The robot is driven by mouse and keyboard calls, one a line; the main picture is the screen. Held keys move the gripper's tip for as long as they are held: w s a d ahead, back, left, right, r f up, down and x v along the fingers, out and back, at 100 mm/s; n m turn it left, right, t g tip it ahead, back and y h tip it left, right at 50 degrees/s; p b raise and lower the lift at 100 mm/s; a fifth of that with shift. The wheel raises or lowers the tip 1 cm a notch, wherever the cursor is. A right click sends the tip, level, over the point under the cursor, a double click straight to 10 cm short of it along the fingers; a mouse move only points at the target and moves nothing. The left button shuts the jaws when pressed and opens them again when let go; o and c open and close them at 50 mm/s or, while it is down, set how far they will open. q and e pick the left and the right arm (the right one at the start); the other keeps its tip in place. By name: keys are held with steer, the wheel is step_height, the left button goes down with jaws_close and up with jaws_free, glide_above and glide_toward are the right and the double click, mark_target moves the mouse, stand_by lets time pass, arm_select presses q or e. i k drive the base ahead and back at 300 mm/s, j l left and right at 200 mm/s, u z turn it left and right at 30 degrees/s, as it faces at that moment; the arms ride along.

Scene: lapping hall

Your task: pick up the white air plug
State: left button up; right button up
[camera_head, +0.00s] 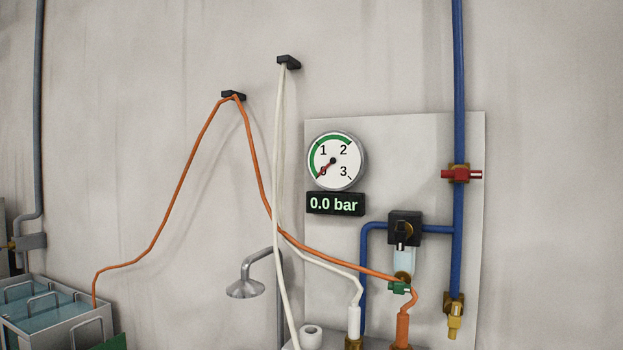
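A white cylindrical hose end (353,320), which looks like the white air plug, stands upright at the bottom of the view. A brass fitting (353,343) is directly under it, cut off by the lower edge. The white hose (322,262) runs from its top up to a black wall hook (289,62); another white length hangs from that hook and leaves the view at the bottom. Neither of my grippers is in view.
An orange hose (184,180) runs from a water tank (60,325) over a second hook to an orange end (402,328) beside the white one. A gauge (334,161) reads 0.0 bar. Blue pipes (459,80), a shower head (246,288) and a white roll (311,337) are nearby.

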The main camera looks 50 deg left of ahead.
mark_target(353, 337)
steer(key=u, duration=1.45)
